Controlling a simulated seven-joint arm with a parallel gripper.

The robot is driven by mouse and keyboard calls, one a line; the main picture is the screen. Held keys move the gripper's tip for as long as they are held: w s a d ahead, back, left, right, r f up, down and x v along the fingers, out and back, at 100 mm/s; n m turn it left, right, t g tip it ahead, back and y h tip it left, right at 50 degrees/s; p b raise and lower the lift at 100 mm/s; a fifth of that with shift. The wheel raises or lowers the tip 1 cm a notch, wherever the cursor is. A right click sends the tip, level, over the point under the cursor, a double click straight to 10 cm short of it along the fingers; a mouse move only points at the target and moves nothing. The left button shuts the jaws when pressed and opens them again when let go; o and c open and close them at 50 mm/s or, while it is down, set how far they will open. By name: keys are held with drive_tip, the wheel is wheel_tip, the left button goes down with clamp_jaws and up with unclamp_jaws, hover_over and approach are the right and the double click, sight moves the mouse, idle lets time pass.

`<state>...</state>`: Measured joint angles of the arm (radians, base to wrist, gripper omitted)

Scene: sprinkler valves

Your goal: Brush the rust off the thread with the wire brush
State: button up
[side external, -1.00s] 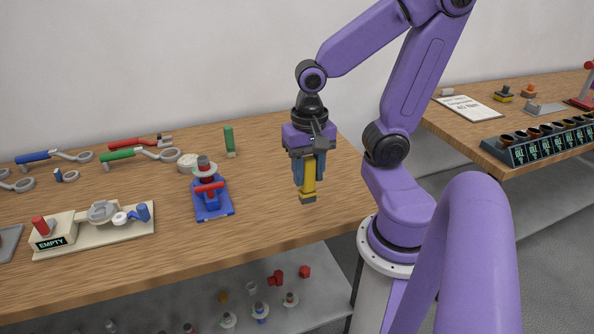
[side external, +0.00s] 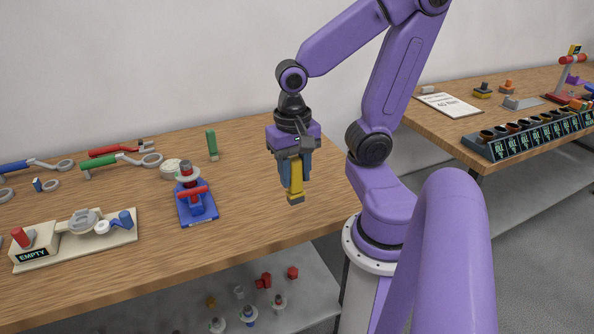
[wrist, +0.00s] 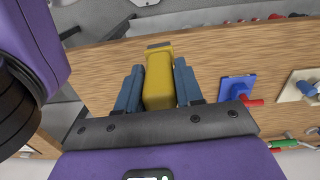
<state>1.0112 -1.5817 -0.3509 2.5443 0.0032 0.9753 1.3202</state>
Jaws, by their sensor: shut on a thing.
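My gripper (side external: 294,174) is shut on the yellow handle of the wire brush (side external: 295,188). The handle hangs below the blue fingers, with a grey end at the bottom. In the wrist view the brush (wrist: 159,82) sits between the two fingers, its grey end pointing away from the gripper. A blue vise (side external: 197,209) with a red handle stands to the left of my gripper, apart from the brush. A valve (side external: 187,170) with a pale flange and a dark red top stands upright in it. Rust on its thread is too small to make out.
A green upright block (side external: 212,145) and a pale round piece (side external: 170,168) stand behind the vise. A beige fixture marked EMPTY (side external: 122,238) lies at the left, with red and green wrenches (side external: 122,160) behind. The table around my gripper is clear.

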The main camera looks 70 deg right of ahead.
drive_tip(key=w+a+f+n+t+h, duration=0.2)
drive_tip(key=w+a+f+n+h, duration=0.1)
drive_tip(key=w+n+h, duration=0.4)
drive_tip(key=w+a+f+n+t+h, duration=0.25)
drive_tip(key=w+n, duration=0.25)
drive_tip(key=w, duration=0.3)
drive_tip(key=w+a+f+n+t+h, duration=0.2)
drive_tip(key=w+a+n+t+h, duration=0.15)
drive_tip(key=w+n+h, duration=0.35)
drive_tip(key=w+d+m+g+y, duration=0.1)
drive_tip(key=w+d+y, duration=0.1)
drive_tip(key=w+d, duration=0.3)
drive_tip(key=shift+w, duration=0.6)
drive_tip(key=shift+d, duration=0.1)
drive_tip(key=shift+w, duration=0.15)
drive_tip(key=shift+w+a, duration=0.35)
drive_tip(key=shift+w+d, duration=0.1)
drive_tip(key=shift+d, duration=0.05)
idle(0.4)
